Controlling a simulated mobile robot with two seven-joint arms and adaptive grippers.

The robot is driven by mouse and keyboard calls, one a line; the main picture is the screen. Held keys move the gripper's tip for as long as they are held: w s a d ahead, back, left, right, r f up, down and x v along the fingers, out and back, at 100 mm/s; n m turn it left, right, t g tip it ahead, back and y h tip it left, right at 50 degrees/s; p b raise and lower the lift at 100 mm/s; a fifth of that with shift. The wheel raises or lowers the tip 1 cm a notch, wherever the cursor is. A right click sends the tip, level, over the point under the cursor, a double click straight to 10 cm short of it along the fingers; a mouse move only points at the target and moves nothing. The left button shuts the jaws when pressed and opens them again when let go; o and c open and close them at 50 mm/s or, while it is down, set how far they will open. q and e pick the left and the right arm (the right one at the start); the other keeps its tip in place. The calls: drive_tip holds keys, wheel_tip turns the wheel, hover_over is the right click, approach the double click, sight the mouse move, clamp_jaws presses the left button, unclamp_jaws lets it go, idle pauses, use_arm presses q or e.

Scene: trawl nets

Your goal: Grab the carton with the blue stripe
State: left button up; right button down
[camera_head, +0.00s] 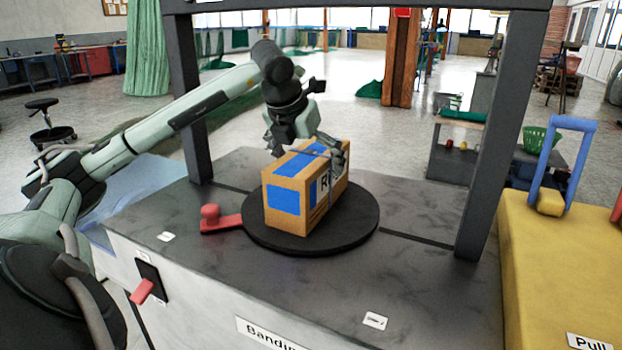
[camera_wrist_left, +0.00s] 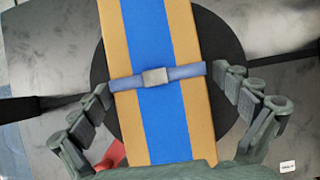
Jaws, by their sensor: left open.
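The carton (camera_head: 293,206) is brown cardboard with a blue stripe and blue patches, and stands on a round black turntable (camera_head: 362,222). A blue-grey band with a buckle runs around it, seen from above in the left wrist view, where the carton (camera_wrist_left: 196,125) lies between the fingers. My left gripper (camera_head: 308,148) is over the carton's far upper part, one finger on each side. In the left wrist view the left gripper (camera_wrist_left: 172,100) is open, with gaps visible between its fingers and the carton. My right gripper is not in view.
A dark frame with a right post (camera_head: 492,140) and a left post (camera_head: 188,100) surrounds the grey bench (camera_head: 420,215). A red lever (camera_head: 220,222) lies left of the turntable. A yellow box (camera_head: 560,260) with a blue handle stands at right.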

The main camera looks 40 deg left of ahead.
use_arm(q)
drive_tip(key=shift+x, duration=0.8)
drive_tip(key=shift+c, duration=0.5)
drive_tip(key=c, duration=1.7)
drive_tip(key=shift+a+r, duration=0.1)
drive_tip(key=shift+r, duration=0.1)
drive_tip(key=shift+c, duration=0.6)
drive_tip(key=shift+w+r, duration=0.1)
drive_tip(key=shift+r, duration=0.05)
